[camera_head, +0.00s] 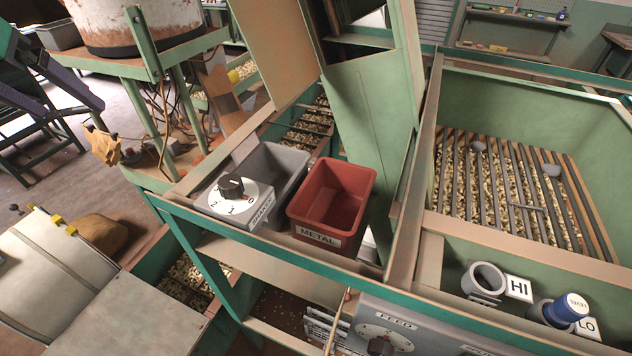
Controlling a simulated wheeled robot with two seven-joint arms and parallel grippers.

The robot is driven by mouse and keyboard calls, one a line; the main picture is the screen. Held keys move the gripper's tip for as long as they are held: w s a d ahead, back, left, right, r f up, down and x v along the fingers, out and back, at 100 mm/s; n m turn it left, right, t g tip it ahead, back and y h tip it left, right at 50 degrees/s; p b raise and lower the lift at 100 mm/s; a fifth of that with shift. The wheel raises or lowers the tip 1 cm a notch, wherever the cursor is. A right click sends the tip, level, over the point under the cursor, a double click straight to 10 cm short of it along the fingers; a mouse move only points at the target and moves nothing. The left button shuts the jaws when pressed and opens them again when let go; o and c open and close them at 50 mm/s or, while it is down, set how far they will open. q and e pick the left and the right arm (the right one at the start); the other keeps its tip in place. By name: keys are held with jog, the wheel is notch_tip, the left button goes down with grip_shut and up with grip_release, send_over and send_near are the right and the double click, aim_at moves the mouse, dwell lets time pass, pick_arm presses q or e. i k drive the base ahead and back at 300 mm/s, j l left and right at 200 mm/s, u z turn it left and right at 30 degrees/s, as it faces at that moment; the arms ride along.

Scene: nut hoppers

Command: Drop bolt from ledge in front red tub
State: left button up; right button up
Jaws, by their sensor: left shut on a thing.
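The red tub (331,202), labelled METAL, stands upright and empty-looking on the green-edged ledge in the middle. What looks like my left gripper (42,212), pale with yellow tips, is at the far left, well apart from the tub. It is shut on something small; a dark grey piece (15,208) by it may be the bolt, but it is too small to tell. I see no bolt on the bare part of the ledge. My right gripper is not in view.
A grey bin (283,163) and a dial box (234,199) stand left of the red tub. The green hopper (515,90) at the right has a barred grate with stones. A green upright rises behind the tub. The FEED panel (400,318) is below.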

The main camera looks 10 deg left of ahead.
aim_at(320, 219)
jog(key=i+j, duration=0.2)
jog(key=i, duration=0.2)
jog(key=k+l+z, duration=0.1)
jog(key=l, duration=0.4)
jog(key=k+l+z, duration=0.1)
jog(key=l, duration=0.4)
jog(key=l+z, duration=0.1)
jog(key=l, duration=0.45)
jog(key=k, duration=0.05)
